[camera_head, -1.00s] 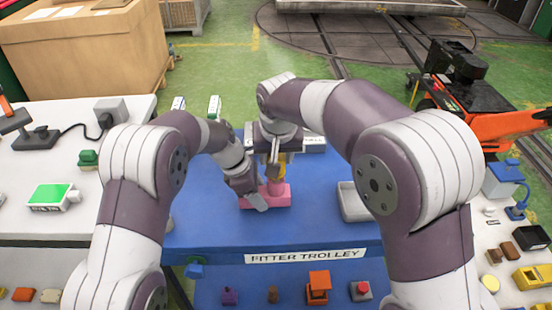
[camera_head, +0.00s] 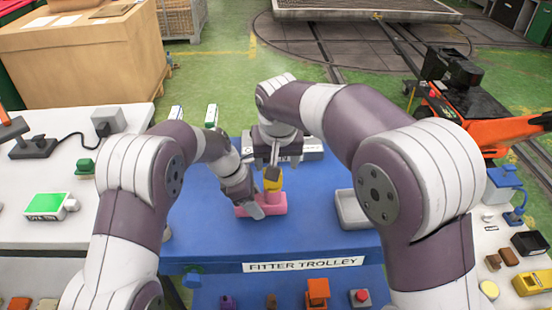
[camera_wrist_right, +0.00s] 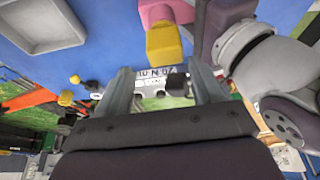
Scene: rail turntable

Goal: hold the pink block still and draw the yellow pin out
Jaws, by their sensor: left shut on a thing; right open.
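The pink block (camera_head: 272,208) lies on the blue trolley top, with a raised pink part in its middle. The yellow pin (camera_head: 273,185) stands upright at that raised part; how deep it sits is hidden. My left gripper (camera_head: 256,208) is shut on the pink block from its left side. My right gripper (camera_head: 274,158) is open and empty, just behind and above the pin, apart from it. In the right wrist view the yellow pin (camera_wrist_right: 164,46) and pink block (camera_wrist_right: 166,12) show beyond the open fingers of the right gripper (camera_wrist_right: 163,78).
A grey tray (camera_head: 352,222) stands on the blue trolley top (camera_head: 215,235), right of the block. A pale labelled box (camera_head: 310,149) is behind my right gripper. A white bench (camera_head: 30,170) is at left. Small items lie on the lower front shelf.

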